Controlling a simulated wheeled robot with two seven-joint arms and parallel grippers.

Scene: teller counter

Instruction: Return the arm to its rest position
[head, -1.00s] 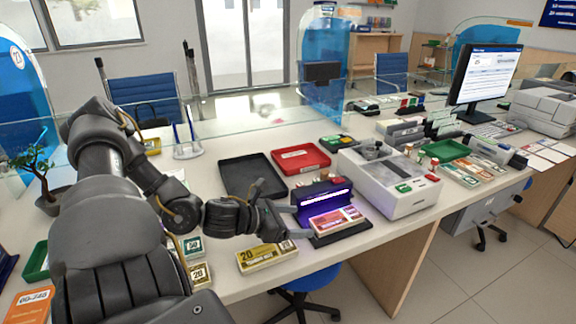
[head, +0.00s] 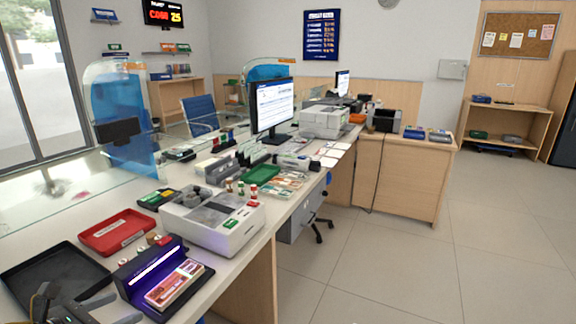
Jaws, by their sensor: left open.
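My left gripper (head: 100,312) shows at the bottom left corner of the head view, with its fingers apart. It is beside the purple-lit note checker (head: 150,262), just left of it, and nothing shows between its fingers. A bundle of red-and-white notes (head: 174,284) lies on the front of the checker. Most of my left arm is outside the picture. My right gripper and arm do not show.
A black tray (head: 50,272) and a red tray (head: 117,232) lie on the counter near the gripper. A white counting machine (head: 212,218) stands right of the checker. A monitor (head: 270,107) stands farther back. The floor (head: 400,260) at right is clear.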

